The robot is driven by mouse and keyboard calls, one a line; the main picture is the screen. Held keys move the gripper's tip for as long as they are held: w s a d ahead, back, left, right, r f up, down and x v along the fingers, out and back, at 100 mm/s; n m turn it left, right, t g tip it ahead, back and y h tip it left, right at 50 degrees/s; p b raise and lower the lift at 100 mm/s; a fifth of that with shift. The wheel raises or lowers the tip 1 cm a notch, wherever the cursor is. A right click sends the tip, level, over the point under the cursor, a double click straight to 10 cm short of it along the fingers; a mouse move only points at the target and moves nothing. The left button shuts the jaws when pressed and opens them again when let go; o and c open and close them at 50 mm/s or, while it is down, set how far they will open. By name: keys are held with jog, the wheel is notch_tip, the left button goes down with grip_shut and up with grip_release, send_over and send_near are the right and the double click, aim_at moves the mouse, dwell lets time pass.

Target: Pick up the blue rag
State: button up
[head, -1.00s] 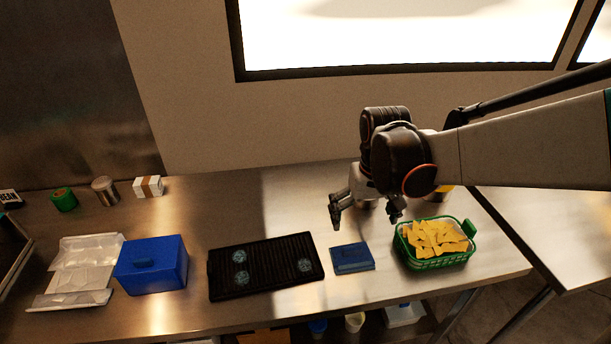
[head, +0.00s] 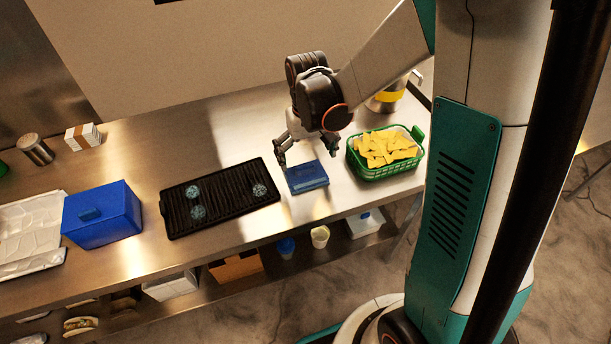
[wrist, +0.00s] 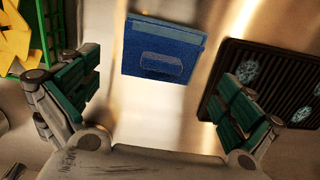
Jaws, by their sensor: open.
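The blue rag (head: 307,177) lies flat and folded on the steel counter, between the black griddle and the green chip basket. It also shows in the wrist view (wrist: 163,50), at the top middle, with a raised patch on its top. My gripper (head: 308,157) is open and empty, above and just behind the rag in the head view. In the wrist view its two green-padded fingers (wrist: 160,95) are spread wide, one on each side, with the rag ahead between them and apart from both.
The black ribbed griddle (head: 228,213) with round blue-grey pieces is left of the rag. The green basket (head: 366,174) of yellow chips is close on its right. A blue box (head: 103,222) stands further left. The counter's front edge runs just before the rag.

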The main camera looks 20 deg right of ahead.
aim_at(306, 168)
notch_tip(306, 168, down, 5)
jog(key=shift+a+f+b, duration=0.1)
jog(key=shift+a+b, duration=0.05)
jog(key=shift+b, duration=0.85)
jog(key=shift+s, duration=0.1)
jog(key=c, duration=1.5)
jog(key=shift+c, duration=0.4)
